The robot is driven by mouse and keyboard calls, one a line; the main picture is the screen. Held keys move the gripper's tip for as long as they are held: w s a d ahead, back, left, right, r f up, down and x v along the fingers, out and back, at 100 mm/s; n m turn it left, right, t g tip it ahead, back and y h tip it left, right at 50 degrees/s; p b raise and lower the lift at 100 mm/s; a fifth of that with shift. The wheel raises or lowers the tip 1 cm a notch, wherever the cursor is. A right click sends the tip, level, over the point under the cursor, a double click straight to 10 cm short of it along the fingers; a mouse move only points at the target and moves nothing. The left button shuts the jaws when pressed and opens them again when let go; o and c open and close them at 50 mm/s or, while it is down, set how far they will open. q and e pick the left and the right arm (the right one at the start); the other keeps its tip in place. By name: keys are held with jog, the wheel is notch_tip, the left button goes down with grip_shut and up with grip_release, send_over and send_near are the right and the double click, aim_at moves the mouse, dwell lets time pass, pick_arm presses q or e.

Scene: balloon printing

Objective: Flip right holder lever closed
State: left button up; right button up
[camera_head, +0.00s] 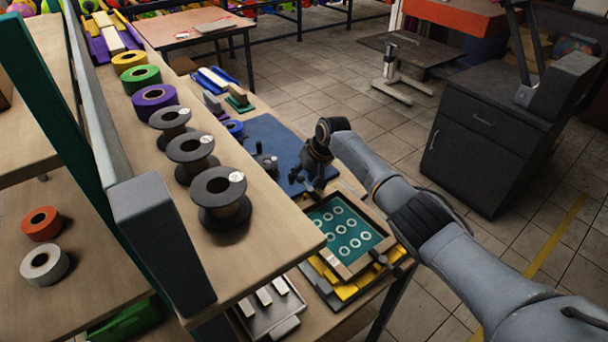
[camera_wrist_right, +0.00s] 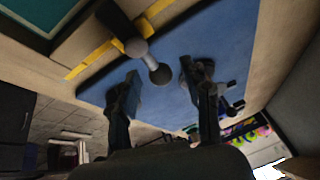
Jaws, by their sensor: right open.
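A wooden frame (camera_head: 333,268) holds a green screen (camera_head: 345,228) printed with white rings. A dark lever (camera_head: 382,260) sits at its near right edge. My right gripper (camera_head: 308,182) is just beyond the frame's far edge, over the blue mat, and hides what is under it. In the wrist view, a holder lever with a round grey knob (camera_wrist_right: 136,47) and a lighter rod end points between the open fingers of my right gripper (camera_wrist_right: 162,82). The fingers seem apart from it. I cannot tell whether it is the right lever. My left gripper is not in view.
The blue mat (camera_head: 262,130) carries a dark fixture (camera_head: 264,161). Left of it, a raised shelf (camera_head: 130,110) bears several coloured rolls and black spools (camera_head: 222,190). Yellow strips (camera_head: 345,291) lie beneath the frame. A dark cabinet (camera_head: 465,155) stands right, across open floor.

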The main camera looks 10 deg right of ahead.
jog(key=v, duration=1.2)
jog(key=shift+d, duration=0.1)
